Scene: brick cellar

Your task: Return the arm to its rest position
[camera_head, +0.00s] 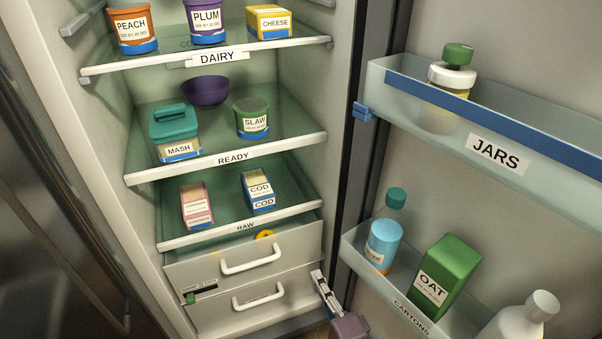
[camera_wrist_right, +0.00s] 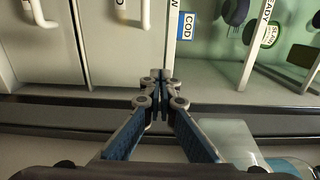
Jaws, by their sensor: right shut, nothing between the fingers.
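My right gripper (camera_head: 321,283) is low in the head view, in front of the right side of the fridge's lower drawers. In the right wrist view the same gripper (camera_wrist_right: 158,78) has its fingertips together with nothing between them. Its fingers point toward the drawer fronts, and it is apart from the lower drawer handle (camera_head: 258,297) and the upper drawer handle (camera_head: 251,259). My left gripper does not show in either view.
The fridge door stands open on the right, with a jar rack (camera_head: 553,123) and a carton rack (camera_head: 352,250) holding an oat carton (camera_head: 447,277) and bottles. Shelves hold tubs and boxes, including a cod box (camera_head: 258,191). Both drawers look nearly closed; a yellow item (camera_head: 265,234) shows above the upper one.

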